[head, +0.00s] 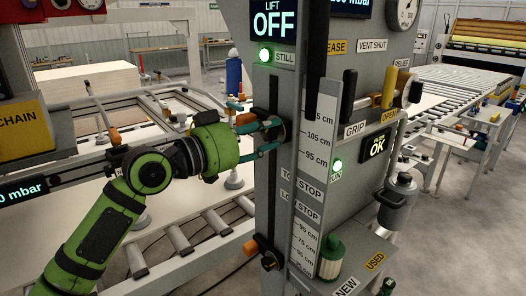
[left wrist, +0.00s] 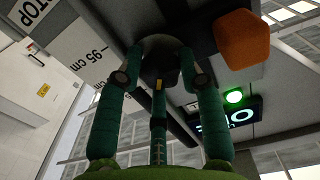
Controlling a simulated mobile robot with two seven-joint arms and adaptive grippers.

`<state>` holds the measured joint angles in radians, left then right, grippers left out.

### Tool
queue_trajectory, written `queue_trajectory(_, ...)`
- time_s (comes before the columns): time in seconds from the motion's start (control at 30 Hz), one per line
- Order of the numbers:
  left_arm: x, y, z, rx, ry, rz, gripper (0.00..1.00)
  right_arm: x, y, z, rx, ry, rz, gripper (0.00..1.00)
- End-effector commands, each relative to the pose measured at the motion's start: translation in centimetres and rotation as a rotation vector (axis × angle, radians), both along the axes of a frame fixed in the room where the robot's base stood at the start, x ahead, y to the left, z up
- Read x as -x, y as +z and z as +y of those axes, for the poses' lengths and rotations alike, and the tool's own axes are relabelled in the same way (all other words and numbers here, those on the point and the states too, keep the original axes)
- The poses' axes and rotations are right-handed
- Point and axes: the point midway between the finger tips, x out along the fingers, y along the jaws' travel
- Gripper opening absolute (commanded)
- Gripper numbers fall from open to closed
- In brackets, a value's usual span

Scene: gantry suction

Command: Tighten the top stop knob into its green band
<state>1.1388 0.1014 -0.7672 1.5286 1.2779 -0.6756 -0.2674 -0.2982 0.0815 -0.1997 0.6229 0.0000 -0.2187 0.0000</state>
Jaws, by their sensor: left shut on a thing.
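The top stop knob (head: 284,131) is a dark round knob on the slotted front of the grey column. My left gripper (head: 272,138) reaches it from the left, with teal fingers closed around it. In the left wrist view the dark knob (left wrist: 160,62) sits between the fingers of the gripper (left wrist: 158,72), with a small yellow mark facing the camera. An orange block (head: 245,119) sits beside the knob; it also shows in the left wrist view (left wrist: 243,40). I cannot make out a green band in either view. My right gripper is not in view.
The low stop knob (head: 269,260) sits lower in the slot. A centimetre scale (head: 318,140) runs to the right. A roller frame (head: 185,235) stands behind my left arm.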

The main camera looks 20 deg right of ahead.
Motion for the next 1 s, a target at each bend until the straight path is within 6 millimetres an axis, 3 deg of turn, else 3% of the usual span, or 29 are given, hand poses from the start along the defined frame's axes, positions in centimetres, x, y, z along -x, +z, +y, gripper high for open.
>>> queue_trajectory(0.1, -0.03, 0.33, 0.12, -0.018, 0.004, -0.087, 0.06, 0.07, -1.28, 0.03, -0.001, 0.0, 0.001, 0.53)
queue_trajectory(0.47, -0.04, 0.79, 0.14, -0.027, 0.004, -0.116, 0.06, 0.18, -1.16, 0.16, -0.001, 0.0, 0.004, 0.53)
queue_trajectory(0.5, -0.04, 0.81, 0.14, -0.026, 0.004, -0.115, 0.5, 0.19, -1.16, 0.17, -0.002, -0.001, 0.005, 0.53)
queue_trajectory(0.53, -0.04, 0.82, 0.15, -0.026, 0.005, -0.115, 0.62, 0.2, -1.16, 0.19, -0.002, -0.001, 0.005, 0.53)
queue_trajectory(0.87, 0.0, 0.37, 0.11, -0.033, 0.002, -0.108, 0.62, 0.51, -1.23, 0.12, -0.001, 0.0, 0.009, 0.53)
queue_trajectory(1.0, 0.28, 0.29, 1.06, -0.033, 0.002, -0.107, 0.62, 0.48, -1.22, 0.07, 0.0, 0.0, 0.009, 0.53)
